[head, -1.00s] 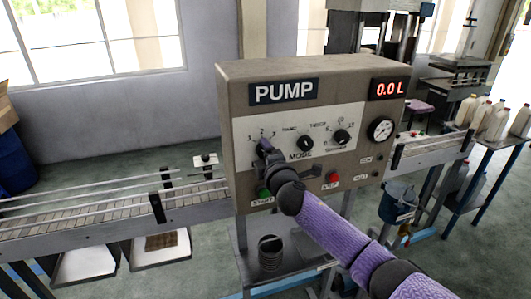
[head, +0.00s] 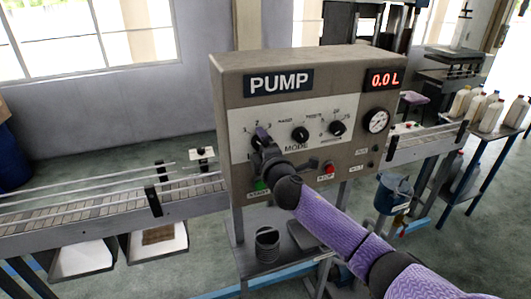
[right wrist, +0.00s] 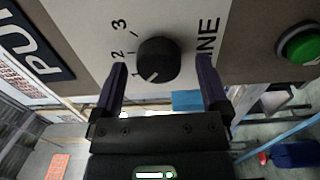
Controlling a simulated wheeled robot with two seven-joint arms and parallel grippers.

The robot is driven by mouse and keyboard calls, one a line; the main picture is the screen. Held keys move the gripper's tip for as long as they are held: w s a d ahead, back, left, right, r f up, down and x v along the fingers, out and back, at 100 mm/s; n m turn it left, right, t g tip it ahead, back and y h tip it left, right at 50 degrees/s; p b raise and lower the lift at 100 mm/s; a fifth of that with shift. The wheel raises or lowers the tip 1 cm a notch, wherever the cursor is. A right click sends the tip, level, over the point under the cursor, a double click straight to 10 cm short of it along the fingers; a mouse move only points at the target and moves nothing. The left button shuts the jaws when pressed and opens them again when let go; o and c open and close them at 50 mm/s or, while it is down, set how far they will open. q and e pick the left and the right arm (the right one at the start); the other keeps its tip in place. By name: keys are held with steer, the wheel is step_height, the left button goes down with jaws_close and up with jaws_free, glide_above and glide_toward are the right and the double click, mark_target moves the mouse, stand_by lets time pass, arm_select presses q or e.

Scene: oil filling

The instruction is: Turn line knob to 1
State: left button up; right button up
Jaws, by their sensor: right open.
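The pump box (head: 225,110) carries a white panel with a row of black knobs. My right gripper (right wrist: 163,75) is open, with one finger on each side of the knob and a visible gap to each. In the head view my right gripper (head: 263,142) is in front of the panel's left part and mostly hides this knob. My left gripper is not in view.
The middle knob (head: 300,134) and the right knob (head: 337,128) sit to the right on the same panel. A green start button (head: 261,185) and a red stop button (head: 329,169) are below. The display (head: 384,80) reads 0.0 L. A conveyor (head: 110,208) runs left.

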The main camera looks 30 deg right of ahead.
steer(key=v, duration=0.9)
steer(key=shift+b, duration=0.4)
steer(key=shift+s, duration=0.15)
